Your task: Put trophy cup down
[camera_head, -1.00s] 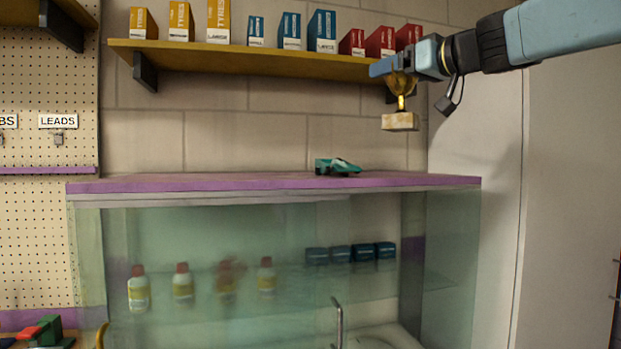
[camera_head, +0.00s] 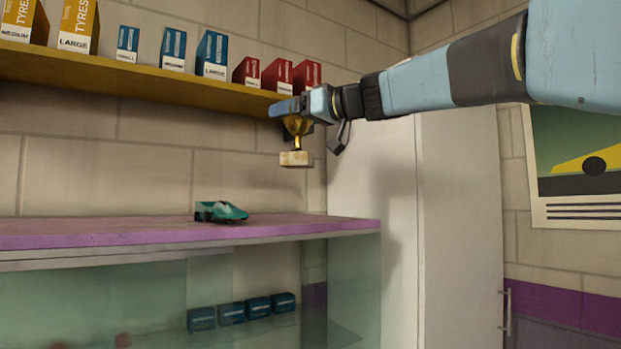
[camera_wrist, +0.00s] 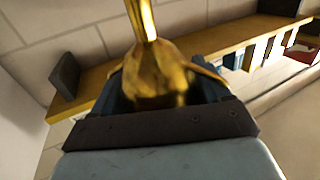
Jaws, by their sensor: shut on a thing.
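The gold trophy cup (camera_head: 297,126) hangs upright in my gripper (camera_head: 293,108), with its pale block base (camera_head: 296,158) at the bottom. My gripper is shut on the cup's bowl. The base is in the air above the level of the purple cabinet top (camera_head: 130,230), near its right end, with a visible gap below it. In the wrist view the gold bowl (camera_wrist: 158,75) fills the space between the fingers, and the stem runs out of the top of the picture.
A teal toy car (camera_head: 220,211) stands on the cabinet top. A yellow shelf (camera_head: 150,88) with several boxes runs along the wall just behind and left of my gripper. A tall white cabinet (camera_head: 440,200) stands at right. The purple top is clear left of the car.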

